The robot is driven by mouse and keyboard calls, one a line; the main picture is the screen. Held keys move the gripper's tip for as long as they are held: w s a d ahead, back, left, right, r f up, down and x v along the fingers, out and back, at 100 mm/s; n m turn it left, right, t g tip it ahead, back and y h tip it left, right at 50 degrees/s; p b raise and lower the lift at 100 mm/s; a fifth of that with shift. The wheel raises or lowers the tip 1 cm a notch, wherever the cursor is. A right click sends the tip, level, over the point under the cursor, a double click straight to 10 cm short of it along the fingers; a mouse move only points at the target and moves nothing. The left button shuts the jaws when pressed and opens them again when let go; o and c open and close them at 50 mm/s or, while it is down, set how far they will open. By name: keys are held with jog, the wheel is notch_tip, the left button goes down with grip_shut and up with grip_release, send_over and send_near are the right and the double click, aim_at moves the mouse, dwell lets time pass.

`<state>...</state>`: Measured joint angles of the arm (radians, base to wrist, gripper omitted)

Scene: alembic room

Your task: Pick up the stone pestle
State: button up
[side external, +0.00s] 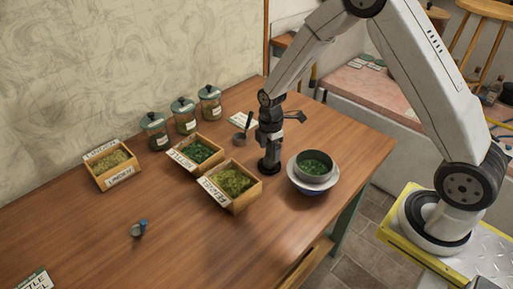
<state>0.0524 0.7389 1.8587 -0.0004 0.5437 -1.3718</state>
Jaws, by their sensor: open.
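My gripper (269,166) is black and points down close to the table, between the fennel box and the bowl. It is open, and I see nothing clearly between its fingers. Anything directly behind my wrist and gripper is hidden.
Wooden boxes of herbs (113,167) (197,154) (230,184) and lidded jars (184,117) stand left of my gripper. A pale bowl (313,180) with green herbs stands close on its right. A small grey-blue object (138,229) lies front left. The wooden table's (180,250) front is mostly clear.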

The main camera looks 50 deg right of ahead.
dwell(0.4)
grip_shut()
dwell(1.3)
